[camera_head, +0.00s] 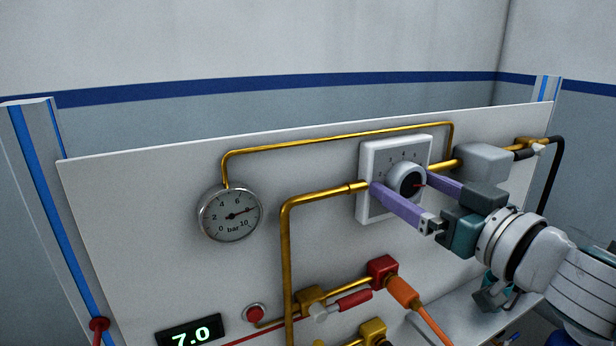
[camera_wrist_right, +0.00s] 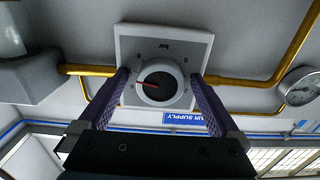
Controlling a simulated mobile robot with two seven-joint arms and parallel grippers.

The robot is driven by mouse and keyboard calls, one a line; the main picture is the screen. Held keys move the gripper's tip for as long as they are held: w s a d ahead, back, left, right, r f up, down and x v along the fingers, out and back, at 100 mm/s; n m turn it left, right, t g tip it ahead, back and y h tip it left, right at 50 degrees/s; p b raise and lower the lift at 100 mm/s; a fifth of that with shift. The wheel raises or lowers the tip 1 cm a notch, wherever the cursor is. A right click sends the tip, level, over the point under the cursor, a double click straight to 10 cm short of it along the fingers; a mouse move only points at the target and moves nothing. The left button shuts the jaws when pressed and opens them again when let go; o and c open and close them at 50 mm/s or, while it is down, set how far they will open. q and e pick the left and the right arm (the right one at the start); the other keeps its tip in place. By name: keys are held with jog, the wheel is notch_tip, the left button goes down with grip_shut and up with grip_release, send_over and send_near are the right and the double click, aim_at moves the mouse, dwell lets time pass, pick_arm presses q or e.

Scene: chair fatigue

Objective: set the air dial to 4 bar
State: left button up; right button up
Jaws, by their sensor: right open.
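The air dial is a round white knob with a dark face (camera_head: 406,181) on a square white plate (camera_head: 372,152) with numbers. Its red mark points right in the head view. In the right wrist view the dial knob (camera_wrist_right: 158,86) appears upside down. My right gripper (camera_head: 402,182) is open, its two purple fingers on either side of the knob; I cannot tell if they touch it. A round pressure gauge (camera_head: 230,213) has its needle between 6 and 10. A green display (camera_head: 190,334) reads 7.0. My left gripper is not in view.
Brass pipes (camera_head: 287,250) run across the white panel (camera_head: 130,220). A grey box (camera_head: 482,163) sits right of the dial. The panel left of the gauge is clear.

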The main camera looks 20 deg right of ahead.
jog(key=shift+w, duration=0.4)
jog(key=shift+c, duration=0.3)
jog(key=c, duration=1.3)
